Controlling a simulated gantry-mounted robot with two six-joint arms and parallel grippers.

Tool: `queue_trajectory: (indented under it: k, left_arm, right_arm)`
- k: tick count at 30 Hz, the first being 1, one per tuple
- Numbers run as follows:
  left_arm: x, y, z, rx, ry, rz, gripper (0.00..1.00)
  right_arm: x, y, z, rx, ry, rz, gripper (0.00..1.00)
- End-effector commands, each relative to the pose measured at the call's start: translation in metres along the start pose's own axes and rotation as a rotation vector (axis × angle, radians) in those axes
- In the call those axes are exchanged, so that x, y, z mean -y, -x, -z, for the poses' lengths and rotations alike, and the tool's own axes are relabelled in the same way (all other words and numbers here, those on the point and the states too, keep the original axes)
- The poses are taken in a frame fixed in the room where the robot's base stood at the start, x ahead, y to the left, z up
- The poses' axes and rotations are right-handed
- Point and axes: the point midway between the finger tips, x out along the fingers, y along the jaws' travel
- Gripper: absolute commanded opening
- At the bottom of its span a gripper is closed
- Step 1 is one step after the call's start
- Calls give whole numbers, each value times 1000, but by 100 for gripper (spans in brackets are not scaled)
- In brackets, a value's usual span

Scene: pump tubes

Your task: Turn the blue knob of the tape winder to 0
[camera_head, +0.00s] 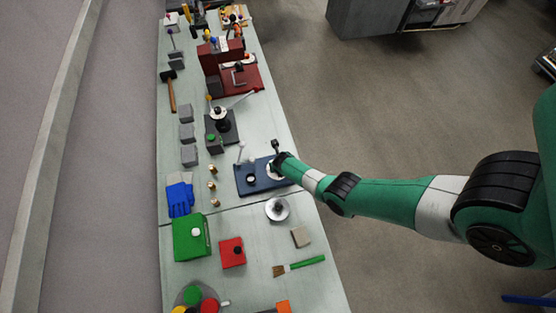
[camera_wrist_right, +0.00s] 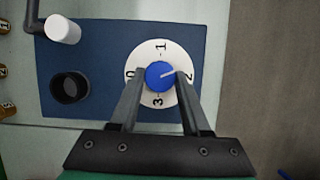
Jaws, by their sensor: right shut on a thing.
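The tape winder is a dark blue plate (camera_head: 265,185), also in the right wrist view (camera_wrist_right: 105,40). A white dial (camera_wrist_right: 160,48) on it carries 0 at left, 1 at top, 2 at right and 3 at bottom. The blue knob (camera_wrist_right: 159,76) sits at the dial's centre. Its white pointer line points right and slightly up, close to 2. My right gripper (camera_wrist_right: 160,80) is shut on the knob, one finger at each side. In the head view, my right gripper (camera_head: 280,161) covers most of the dial. My left gripper is out of view.
The plate also bears a crank with a white handle (camera_wrist_right: 62,29) and a black round post (camera_wrist_right: 70,88). A silver disc (camera_head: 277,209) lies near the plate. Small brass pieces (camera_head: 212,186) stand to its left. Blue gloves (camera_head: 180,195) lie farther left.

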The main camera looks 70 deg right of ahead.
Motion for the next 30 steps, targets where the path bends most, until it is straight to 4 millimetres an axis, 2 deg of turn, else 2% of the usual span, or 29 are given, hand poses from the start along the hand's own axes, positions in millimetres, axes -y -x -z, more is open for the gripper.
queue_trajectory:
  k: [1, 3, 9, 17, 18, 19, 20, 30]
  left_arm:
    - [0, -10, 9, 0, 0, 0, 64]
    - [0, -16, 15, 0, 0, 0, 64]
    - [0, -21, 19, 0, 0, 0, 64]
    - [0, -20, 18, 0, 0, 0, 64]
    - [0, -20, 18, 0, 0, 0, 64]
    - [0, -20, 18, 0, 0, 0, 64]
    - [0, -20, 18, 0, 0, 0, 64]
    - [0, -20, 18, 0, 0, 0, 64]
  right_arm:
    - [1, 7, -2, -3, 22, -7, 0]
    - [1, 8, -2, -3, 54, -21, 0]
    - [1, 3, -1, 0, 135, -56, 0]
    - [1, 1, 0, 2, 145, -61, 0]
    - [1, 1, 0, 2, 144, -61, 54]
    - [1, 1, 0, 2, 144, -61, 59]
    - [1, 1, 0, 2, 144, -60, 62]
    - [1, 1, 0, 0, 144, -60, 62]
